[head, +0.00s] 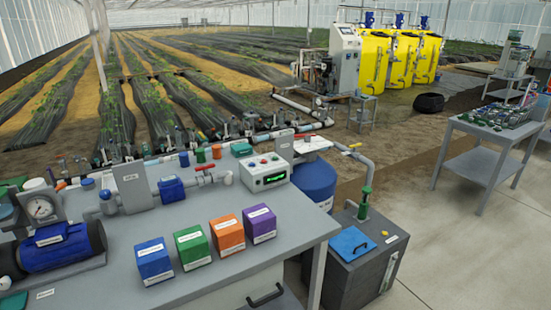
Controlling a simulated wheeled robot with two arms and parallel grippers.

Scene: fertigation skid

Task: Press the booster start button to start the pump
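A pale control box (264,173) stands at the back right of the grey bench. I cannot read which button is the booster start button. A blue motor-like pump (62,247) lies at the left end of the bench, with a round gauge (41,208) behind it. Neither of my grippers shows in the head view.
Blue, green, orange and purple labelled boxes (228,235) stand in a row on the bench (205,285), in front of the control box. Pipes with a red-handled valve (205,168) run along its back.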

